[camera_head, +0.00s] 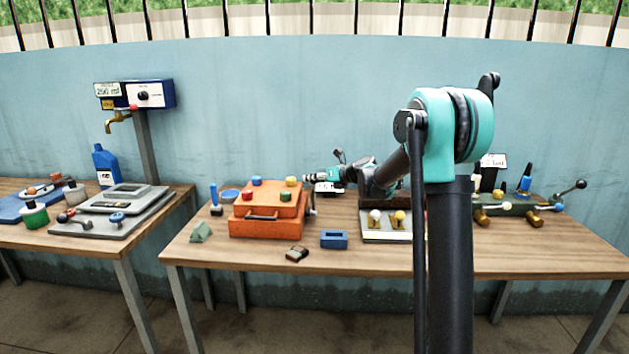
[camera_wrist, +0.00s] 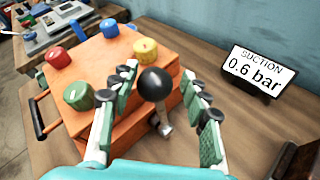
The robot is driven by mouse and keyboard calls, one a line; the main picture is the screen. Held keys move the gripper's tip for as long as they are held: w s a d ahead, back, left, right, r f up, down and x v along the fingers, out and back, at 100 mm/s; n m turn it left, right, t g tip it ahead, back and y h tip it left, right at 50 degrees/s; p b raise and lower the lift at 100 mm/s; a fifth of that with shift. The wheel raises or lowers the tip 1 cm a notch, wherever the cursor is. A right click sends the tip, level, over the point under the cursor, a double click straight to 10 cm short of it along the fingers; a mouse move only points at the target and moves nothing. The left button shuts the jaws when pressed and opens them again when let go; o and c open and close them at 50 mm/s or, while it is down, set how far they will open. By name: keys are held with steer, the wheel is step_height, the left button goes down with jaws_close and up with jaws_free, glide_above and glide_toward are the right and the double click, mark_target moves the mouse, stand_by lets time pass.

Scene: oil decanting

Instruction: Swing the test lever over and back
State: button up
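A lever with a black ball knob (camera_wrist: 155,84) and a short metal arm (camera_wrist: 163,122) stands at the right side of the orange box (camera_wrist: 125,50). My gripper (camera_wrist: 159,74) is open, with its two green-padded fingers on either side of the knob. I see no clear contact; the knob's depth between the fingers is hard to judge. In the head view my gripper (camera_head: 312,178) is small, above the right side of the orange box (camera_head: 265,222). The lever there is mostly too small to make out. No label naming the test lever is readable.
Red (camera_wrist: 58,57), green (camera_wrist: 78,96), yellow (camera_wrist: 145,50) and blue (camera_wrist: 109,28) caps sit on the box. A suction sign (camera_wrist: 258,72) reads 0.6 bar. Another black-knobbed lever (camera_head: 580,185) is at the far right. A blue block (camera_head: 334,240) lies in front.

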steer(key=shift+o, duration=0.3)
steer(key=shift+s, duration=0.1)
steer(key=v, duration=1.1)
steer(key=shift+s+d+r, duration=0.2)
steer(key=shift+d, duration=0.1)
steer(key=s+d+f+n+g+h, duration=0.1)
steer(key=s+d+f+n+h, duration=0.2)
steer(key=s, duration=1)
steer(key=s+d+f+n+g+h, duration=0.2)
steer(key=s+d+f+n, duration=0.5)
steer(key=s+f+n, duration=0.6)
steer(key=s+d+f+n+g+h, duration=0.2)
steer(key=s+d+f+n+h, duration=0.3)
steer(key=s+n, duration=0.9)
step_height(320, 180, down, 3)
steer(key=shift+s+f, duration=0.1)
steer(key=shift+s, duration=0.05)
